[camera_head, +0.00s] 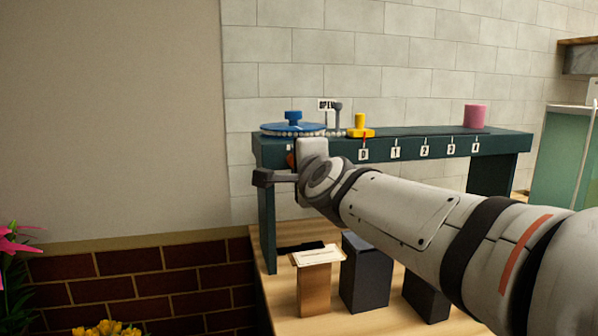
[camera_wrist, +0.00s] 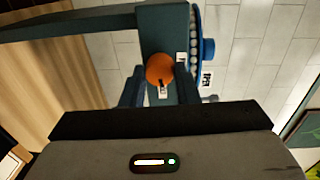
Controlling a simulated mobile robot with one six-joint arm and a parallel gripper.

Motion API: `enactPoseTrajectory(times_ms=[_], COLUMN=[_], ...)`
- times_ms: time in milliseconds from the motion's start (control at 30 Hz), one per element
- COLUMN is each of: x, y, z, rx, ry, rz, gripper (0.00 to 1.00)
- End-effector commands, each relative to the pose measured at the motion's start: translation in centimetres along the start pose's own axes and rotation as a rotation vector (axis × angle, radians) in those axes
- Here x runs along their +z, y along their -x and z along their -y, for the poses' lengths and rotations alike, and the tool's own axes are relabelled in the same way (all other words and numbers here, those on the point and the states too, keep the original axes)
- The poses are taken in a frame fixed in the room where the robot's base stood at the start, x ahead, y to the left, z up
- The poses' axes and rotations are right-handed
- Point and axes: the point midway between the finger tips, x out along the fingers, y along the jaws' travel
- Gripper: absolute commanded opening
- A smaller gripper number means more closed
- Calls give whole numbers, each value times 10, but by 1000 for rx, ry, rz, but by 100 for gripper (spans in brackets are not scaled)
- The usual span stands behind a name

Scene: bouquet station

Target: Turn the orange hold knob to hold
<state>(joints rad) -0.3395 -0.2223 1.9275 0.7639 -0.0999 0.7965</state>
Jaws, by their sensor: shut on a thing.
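The orange hold knob (camera_wrist: 160,69) sits on the front face of the dark teal beam, near its left end. In the head view only an orange sliver (camera_head: 291,160) of it shows beside my wrist. My gripper (camera_wrist: 159,86) is shut on the knob, one finger on each side in the wrist view. A dark mark on the knob points toward a small white label (camera_wrist: 163,90) just below it in that view. Another white label (camera_wrist: 180,57) sits beside the knob. The lettering on both is too small to read.
A blue disc with a blue handle (camera_head: 293,119), a yellow knob piece (camera_head: 360,127) and a pink cylinder (camera_head: 475,116) stand on the beam (camera_head: 430,144). Numbered tags line its front. A brown block (camera_head: 313,290) and dark blocks (camera_head: 366,275) stand on the wooden table below my arm.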

Motion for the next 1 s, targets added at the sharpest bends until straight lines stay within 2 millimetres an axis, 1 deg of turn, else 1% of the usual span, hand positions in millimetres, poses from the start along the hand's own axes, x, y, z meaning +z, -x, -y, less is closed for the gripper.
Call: enactPoseTrajectory(times_ms=[200,400,933,967,1000], x=[0,0,0,0,0], y=[0,0,0,0,0], z=[-2,-1,-1,-1,-1], rx=[2,3,4,4,4], ry=[-114,-170,-189,-189,-189], rz=[7,11,12,12,12], gripper=[5,5,5,30,33])
